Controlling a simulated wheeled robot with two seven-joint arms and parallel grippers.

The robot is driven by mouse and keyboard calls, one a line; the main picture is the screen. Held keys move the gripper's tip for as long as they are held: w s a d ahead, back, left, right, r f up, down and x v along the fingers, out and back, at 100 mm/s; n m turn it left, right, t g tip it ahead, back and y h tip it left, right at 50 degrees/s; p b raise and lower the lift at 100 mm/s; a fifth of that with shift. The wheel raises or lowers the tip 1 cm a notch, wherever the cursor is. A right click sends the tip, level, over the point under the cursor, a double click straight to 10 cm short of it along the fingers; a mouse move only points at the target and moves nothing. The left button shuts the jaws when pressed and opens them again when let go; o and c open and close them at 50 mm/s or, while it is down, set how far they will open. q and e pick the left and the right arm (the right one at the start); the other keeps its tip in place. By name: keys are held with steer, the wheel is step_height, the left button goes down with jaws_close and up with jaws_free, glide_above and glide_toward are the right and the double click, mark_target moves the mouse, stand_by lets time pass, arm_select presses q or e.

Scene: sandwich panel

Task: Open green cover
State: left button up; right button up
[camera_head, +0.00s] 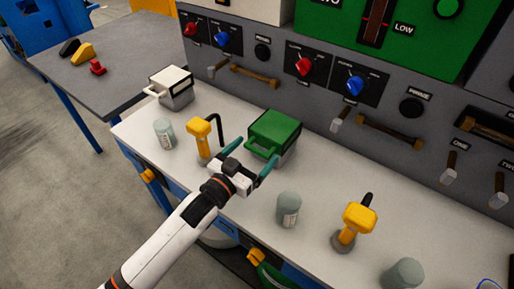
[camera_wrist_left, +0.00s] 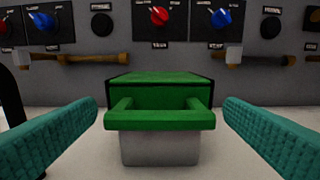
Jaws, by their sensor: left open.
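The green cover (camera_head: 276,131) sits on a grey box on the white bench top, with a green handle (camera_head: 262,150) on its near side. The cover looks closed. In the left wrist view the green cover (camera_wrist_left: 160,90) is straight ahead, and its handle (camera_wrist_left: 160,121) lies centred between the fingers. My left gripper (camera_head: 245,156) is open, with its teal fingers just in front of the box, one on each side of the handle. The left wrist view shows both fingers of the gripper (camera_wrist_left: 160,140) apart and not touching the handle. My right gripper is not in view.
A yellow-topped lever (camera_head: 199,128) stands just left of my gripper, and a second one (camera_head: 357,220) is at right. Grey cylinders (camera_head: 289,209) and a white-covered box (camera_head: 172,87) stand on the bench. The control panel (camera_head: 330,95) rises behind.

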arm_select(q)
steer(key=shift+x, duration=0.8)
steer(key=shift+w+d, duration=0.1)
steer(key=shift+d, duration=0.05)
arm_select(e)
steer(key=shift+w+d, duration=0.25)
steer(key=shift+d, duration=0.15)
